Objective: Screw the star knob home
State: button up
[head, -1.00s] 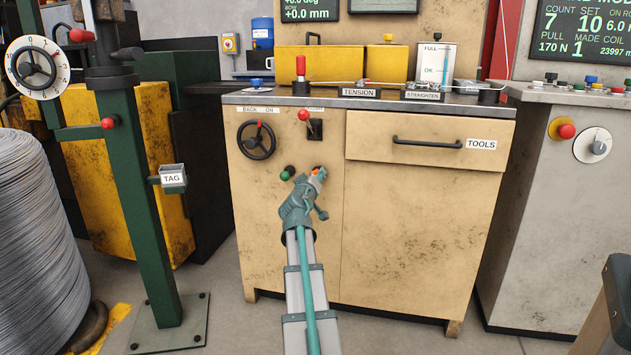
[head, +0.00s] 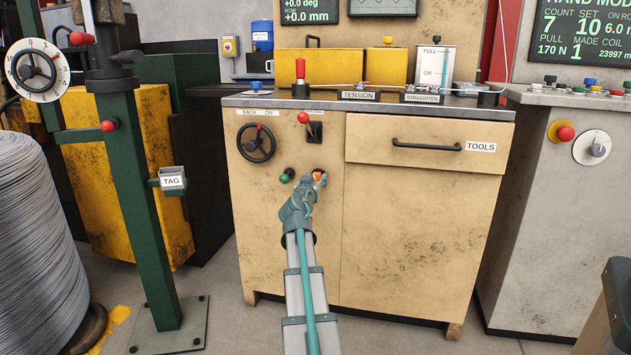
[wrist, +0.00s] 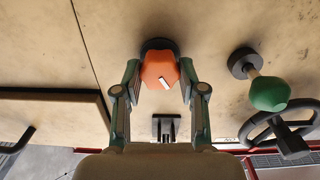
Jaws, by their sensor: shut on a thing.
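The orange star knob (wrist: 160,70) sits on a dark round collar on the beige cabinet front, with a white mark on its face. My gripper (wrist: 158,80) is shut on it, with one finger on each side in the wrist view. In the head view a bit of the orange knob (head: 319,176) shows at the tip of my gripper (head: 318,181). Whether the knob touches its seat cannot be told.
A green knob (wrist: 268,93) on a stem stands beside the orange knob. A black handwheel (head: 257,143) and a red-tipped lever (head: 304,118) are above it on the cabinet. A drawer (head: 420,148) with a bar handle is at the upper right.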

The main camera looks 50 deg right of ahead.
dwell(0.3)
jog(key=o, duration=1.1)
jog(key=v, duration=1.2)
